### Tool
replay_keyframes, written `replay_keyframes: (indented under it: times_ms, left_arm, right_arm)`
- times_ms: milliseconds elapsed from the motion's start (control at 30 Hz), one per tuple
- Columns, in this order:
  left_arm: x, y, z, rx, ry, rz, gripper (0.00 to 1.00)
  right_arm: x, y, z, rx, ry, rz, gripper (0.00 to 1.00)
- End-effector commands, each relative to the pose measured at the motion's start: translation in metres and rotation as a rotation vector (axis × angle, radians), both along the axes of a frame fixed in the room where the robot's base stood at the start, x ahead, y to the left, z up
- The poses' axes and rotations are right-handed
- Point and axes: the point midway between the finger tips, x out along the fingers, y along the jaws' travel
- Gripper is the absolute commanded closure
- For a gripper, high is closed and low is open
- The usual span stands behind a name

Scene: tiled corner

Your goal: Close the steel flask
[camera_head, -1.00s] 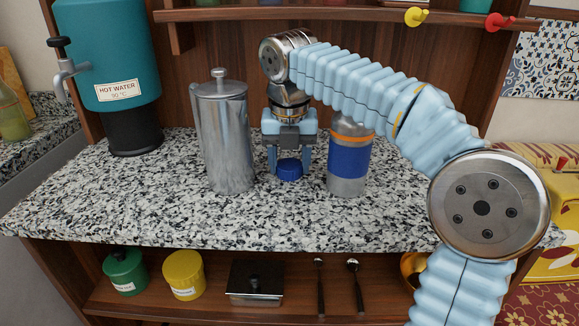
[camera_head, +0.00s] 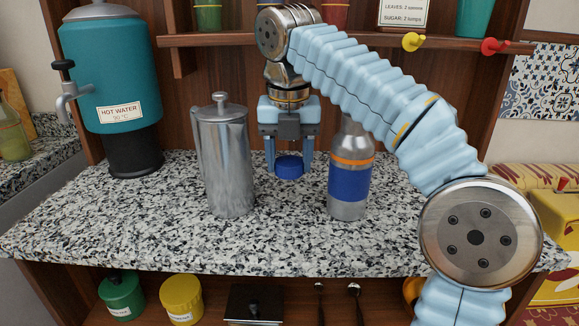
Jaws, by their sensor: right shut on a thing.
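The steel flask (camera_head: 348,182) stands upright on the speckled counter, right of centre. It has a blue band and an orange ring, and my right arm hides its top. The blue cap (camera_head: 289,168) is between the fingertips of my right gripper (camera_head: 289,163), which points down and is shut on it. The cap is held above the counter, left of the flask and apart from it. My left gripper is not in view.
A steel press pot (camera_head: 224,160) stands left of the gripper. A teal hot water urn (camera_head: 110,75) stands at the back left. A wooden shelf (camera_head: 230,40) runs behind. The front of the counter (camera_head: 290,245) is clear.

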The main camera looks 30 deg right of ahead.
Motion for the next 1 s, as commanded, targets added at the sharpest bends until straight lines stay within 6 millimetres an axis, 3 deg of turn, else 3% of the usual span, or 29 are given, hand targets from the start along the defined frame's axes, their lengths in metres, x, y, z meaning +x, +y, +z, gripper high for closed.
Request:
replay_keyframes:
  times_ms: [400, 600, 800, 1000]
  left_arm:
    - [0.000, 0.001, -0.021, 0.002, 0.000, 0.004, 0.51]
    - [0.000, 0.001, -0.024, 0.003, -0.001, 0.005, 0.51]
    - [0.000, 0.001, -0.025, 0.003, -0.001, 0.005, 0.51]
    - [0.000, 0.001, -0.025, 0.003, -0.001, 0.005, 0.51]
  right_arm:
    - [-0.094, 0.057, -0.002, -0.002, -0.004, 0.005, 0.79]
    - [-0.129, 0.078, -0.001, -0.002, -0.003, 0.001, 0.79]
    - [-0.145, 0.089, -0.001, 0.000, -0.002, 0.000, 0.79]
    - [-0.148, 0.091, -0.001, 0.000, -0.001, -0.002, 0.79]
